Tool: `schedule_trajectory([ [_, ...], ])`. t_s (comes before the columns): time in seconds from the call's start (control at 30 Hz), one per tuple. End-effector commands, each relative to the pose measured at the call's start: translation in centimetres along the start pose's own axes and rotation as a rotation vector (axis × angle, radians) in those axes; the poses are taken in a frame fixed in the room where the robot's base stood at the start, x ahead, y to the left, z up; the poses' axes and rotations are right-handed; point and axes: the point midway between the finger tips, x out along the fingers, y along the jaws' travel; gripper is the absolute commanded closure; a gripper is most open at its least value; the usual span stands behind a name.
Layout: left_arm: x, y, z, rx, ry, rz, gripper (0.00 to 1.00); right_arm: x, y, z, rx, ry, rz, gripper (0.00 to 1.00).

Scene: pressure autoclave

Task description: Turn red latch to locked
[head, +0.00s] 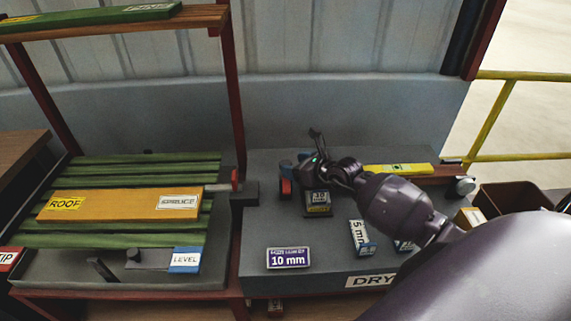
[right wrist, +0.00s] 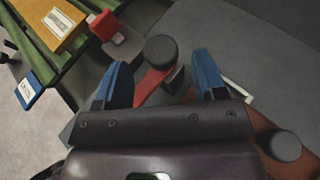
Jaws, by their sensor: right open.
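The red latch (head: 286,188) is a small red lever on the grey bench top, partly hidden by my right gripper in the head view. In the right wrist view the red lever (right wrist: 150,86) lies between the two blue fingers, with a dark round knob near its far end. My right gripper (head: 294,164) is open, its fingertips around the lever; it also shows in the right wrist view (right wrist: 163,78). Gaps show between the lever and the fingers, so I see no grip. My left gripper is not in view.
A slatted green rack (head: 150,165) with an orange ROOF board (head: 120,205) stands on the left. A red block (head: 234,177) sits at its right end. Number blocks, such as the purple 10 mm one (head: 289,258), stand on the bench. A yellow level (head: 398,169) lies behind my right arm.

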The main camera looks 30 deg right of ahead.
Motion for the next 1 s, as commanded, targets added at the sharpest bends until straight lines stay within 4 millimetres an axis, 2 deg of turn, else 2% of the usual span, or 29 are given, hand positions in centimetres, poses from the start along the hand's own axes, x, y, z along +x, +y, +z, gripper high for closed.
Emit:
schedule_trajectory([
  [0.1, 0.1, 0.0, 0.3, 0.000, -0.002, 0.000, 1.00, 1.9, 0.0, 0.0, 0.000, -0.001, 0.000, 0.36],
  [0.3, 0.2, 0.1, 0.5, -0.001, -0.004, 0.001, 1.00, 3.9, 0.0, -0.1, 0.001, 0.000, 0.000, 0.36],
  [0.7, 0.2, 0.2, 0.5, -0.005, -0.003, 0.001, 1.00, 4.5, 0.0, 0.0, 0.000, 0.000, 0.000, 0.36],
  [0.77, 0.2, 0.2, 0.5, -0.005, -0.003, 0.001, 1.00, 4.5, 0.0, 0.0, 0.000, 0.000, 0.000, 0.42],
  [1.0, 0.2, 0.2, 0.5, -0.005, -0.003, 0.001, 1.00, 4.5, 0.0, 0.0, 0.000, 0.000, 0.000, 0.79],
])
